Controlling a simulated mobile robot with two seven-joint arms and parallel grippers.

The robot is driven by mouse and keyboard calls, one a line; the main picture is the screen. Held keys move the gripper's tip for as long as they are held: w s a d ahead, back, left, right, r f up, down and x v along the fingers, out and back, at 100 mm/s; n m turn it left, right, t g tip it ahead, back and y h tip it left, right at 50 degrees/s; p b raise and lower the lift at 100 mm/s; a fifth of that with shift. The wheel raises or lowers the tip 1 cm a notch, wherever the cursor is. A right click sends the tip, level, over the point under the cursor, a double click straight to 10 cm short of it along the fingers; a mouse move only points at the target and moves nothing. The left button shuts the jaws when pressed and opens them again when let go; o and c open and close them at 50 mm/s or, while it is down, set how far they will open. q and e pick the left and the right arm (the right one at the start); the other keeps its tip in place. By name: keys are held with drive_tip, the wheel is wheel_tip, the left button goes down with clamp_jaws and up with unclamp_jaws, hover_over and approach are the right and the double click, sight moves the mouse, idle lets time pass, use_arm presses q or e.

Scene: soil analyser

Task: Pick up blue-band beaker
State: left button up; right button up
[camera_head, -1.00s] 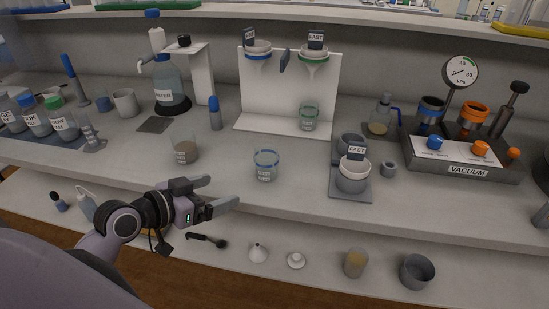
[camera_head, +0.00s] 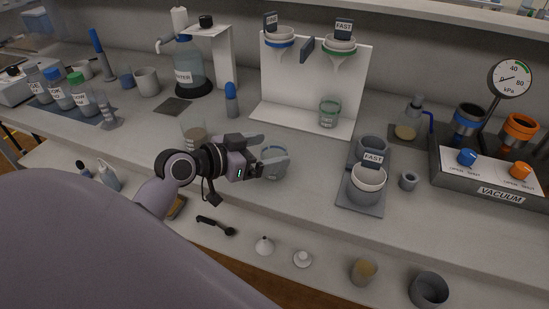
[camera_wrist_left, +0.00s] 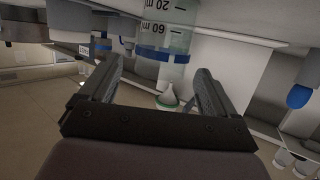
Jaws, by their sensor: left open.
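The blue-band beaker (camera_head: 273,154) is clear glass and stands on the bench near its front edge. My left gripper (camera_head: 272,151) is open, with its fingers reaching to either side of the beaker and partly hiding it in the head view. In the left wrist view the beaker (camera_wrist_left: 168,38), with its blue band and graduation marks, shows just beyond and between the two open fingertips (camera_wrist_left: 158,68). I cannot tell whether either finger touches the glass. My right gripper is not in view.
A green-band beaker (camera_head: 329,114) stands on the white funnel stand (camera_head: 291,120) behind. To the right are a cup labelled FAST (camera_head: 367,180) and the vacuum unit (camera_head: 490,182).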

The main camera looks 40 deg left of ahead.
use_arm(q)
drive_tip(key=shift+x, duration=1.35)
drive_tip(key=c, duration=1.1)
drive_tip(key=shift+r, duration=0.1)
